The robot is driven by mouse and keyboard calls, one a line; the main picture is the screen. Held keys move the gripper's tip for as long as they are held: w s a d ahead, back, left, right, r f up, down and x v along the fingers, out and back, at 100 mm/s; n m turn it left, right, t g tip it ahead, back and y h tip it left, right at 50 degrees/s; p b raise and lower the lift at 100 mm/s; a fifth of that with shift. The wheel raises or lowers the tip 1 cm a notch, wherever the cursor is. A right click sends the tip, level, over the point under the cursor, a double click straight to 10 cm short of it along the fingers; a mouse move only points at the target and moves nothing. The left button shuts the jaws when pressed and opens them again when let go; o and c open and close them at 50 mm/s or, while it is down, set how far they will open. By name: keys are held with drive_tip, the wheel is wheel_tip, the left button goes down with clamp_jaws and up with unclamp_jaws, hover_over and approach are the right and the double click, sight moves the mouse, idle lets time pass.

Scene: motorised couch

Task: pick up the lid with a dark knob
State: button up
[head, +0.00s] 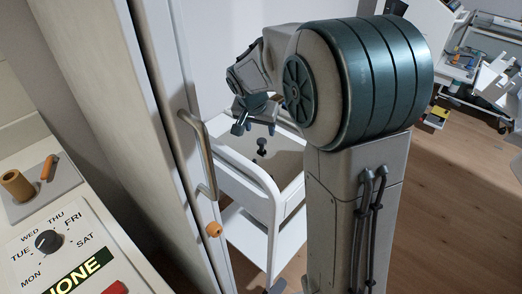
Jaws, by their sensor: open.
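A dark knob (262,146) stands up inside the top tray of a white cart (245,190). The lid's plate around the knob is hard to tell from the pale tray floor. My gripper (254,127) hangs above the tray, just up and left of the knob in the picture. Its fingers are open and apart, with nothing seen between them. The height between the fingers and the knob is hard to judge. My arm hides the right part of the tray.
A tall pale door with a metal handle (198,150) and an orange knob (213,229) stands close left of the cart. A panel with a day dial (48,241) is at the lower left. Cluttered white shelves (462,60) stand far right. Wooden floor at right is clear.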

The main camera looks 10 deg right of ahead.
sight(262, 140)
drive_tip(key=x, duration=0.4)
drive_tip(key=shift+s+a+f, duration=0.1)
drive_tip(key=shift+s+f, duration=0.1)
drive_tip(key=shift+f, duration=0.3)
drive_tip(key=shift+w+f, duration=0.2)
drive_tip(key=shift+f, duration=0.25)
clamp_jaws()
